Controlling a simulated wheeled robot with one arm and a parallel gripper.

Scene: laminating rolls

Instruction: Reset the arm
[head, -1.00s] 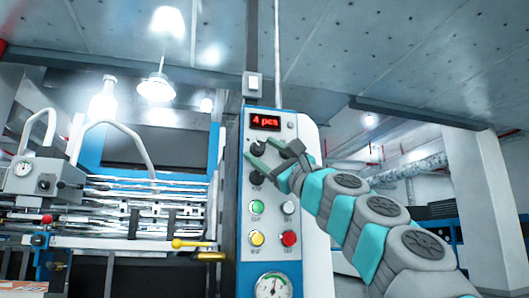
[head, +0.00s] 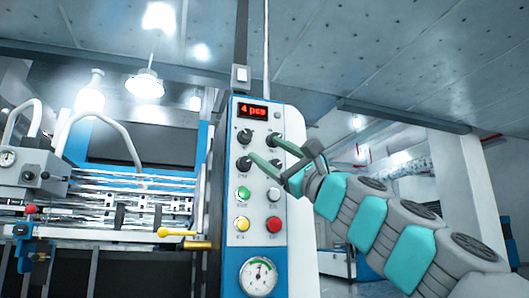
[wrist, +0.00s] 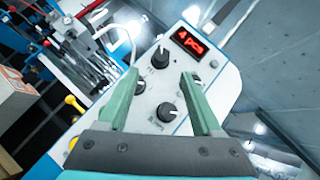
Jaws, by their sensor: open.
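My gripper (head: 262,152) is in front of the control panel (head: 234,210), with its two green fingers spread apart and nothing between them. In the wrist view my gripper (wrist: 155,88) is open, with a black knob (wrist: 166,112) seen between the fingers. Another black knob (wrist: 160,58) lies beyond the fingertips, and further knobs are partly hidden by the fingers. In the head view, black knobs (head: 244,136) sit under the red display (head: 253,111), which reads roughly "4 pcs". I cannot tell whether a fingertip touches the panel.
Below the knobs are a green button (head: 242,194), a yellow button (head: 242,224), a red button (head: 273,225) and a gauge (head: 258,277). The roller machine (head: 130,205) stands left. A yellow-knobbed lever (head: 172,232) sticks out beside the panel. A pale pillar (head: 470,185) stands right.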

